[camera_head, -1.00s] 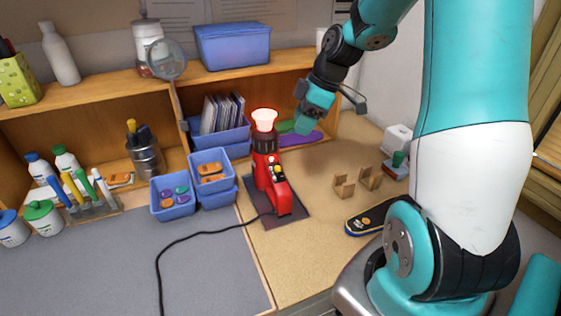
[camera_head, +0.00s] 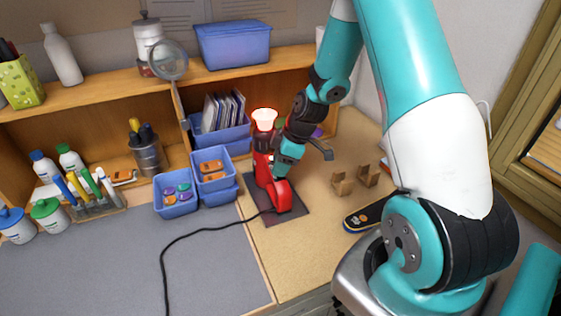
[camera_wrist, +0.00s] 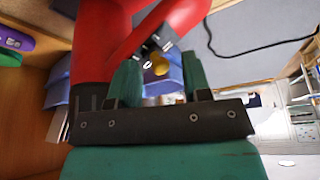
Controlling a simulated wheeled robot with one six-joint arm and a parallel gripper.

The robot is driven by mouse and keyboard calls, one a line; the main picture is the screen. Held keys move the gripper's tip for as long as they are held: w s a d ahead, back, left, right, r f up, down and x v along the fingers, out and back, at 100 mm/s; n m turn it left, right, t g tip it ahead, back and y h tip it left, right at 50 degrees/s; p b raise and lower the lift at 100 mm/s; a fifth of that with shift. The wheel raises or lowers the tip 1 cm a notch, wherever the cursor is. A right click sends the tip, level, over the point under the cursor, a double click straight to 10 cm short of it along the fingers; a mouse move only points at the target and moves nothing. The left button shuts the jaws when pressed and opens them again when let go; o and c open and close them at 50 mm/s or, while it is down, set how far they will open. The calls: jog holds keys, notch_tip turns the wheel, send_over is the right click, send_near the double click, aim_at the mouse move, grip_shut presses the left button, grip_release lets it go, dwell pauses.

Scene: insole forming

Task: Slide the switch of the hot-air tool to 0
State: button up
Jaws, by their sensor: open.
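The red hot-air tool (camera_head: 283,195) stands upright on a dark mat (camera_head: 292,216), its nozzle (camera_head: 264,118) glowing at the top. My gripper (camera_head: 280,172) is at the tool's handle in the head view and covers its controls there. In the wrist view my gripper (camera_wrist: 160,78) is open, its two teal fingers apart below the red tool body (camera_wrist: 180,18). A black control with white marks (camera_wrist: 154,47), perhaps the switch, and a yellow round knob (camera_wrist: 160,64) show near and between the fingertips. I cannot read the switch's position or tell whether a finger touches it.
A black cable (camera_head: 200,233) runs from the tool across the grey mat. Blue bins (camera_head: 178,207) stand close at the left. Small cardboard-coloured holders (camera_head: 342,184) and an insole (camera_head: 365,216) lie to the right. A shelf (camera_head: 110,84) stands behind.

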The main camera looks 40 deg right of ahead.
grip_shut()
jog(key=shift+w+d+r, duration=0.15)
jog(key=shift+w+r, duration=0.1)
jog(key=shift+w, duration=0.2)
jog(key=shift+w+d+r, duration=0.15)
jog(key=shift+w+r, duration=0.05)
jog(key=shift+w, duration=0.25)
grip_release()
jog(key=b+v, duration=0.4)
jog(key=v, duration=1.3)
jog(key=shift+s+r, duration=0.2)
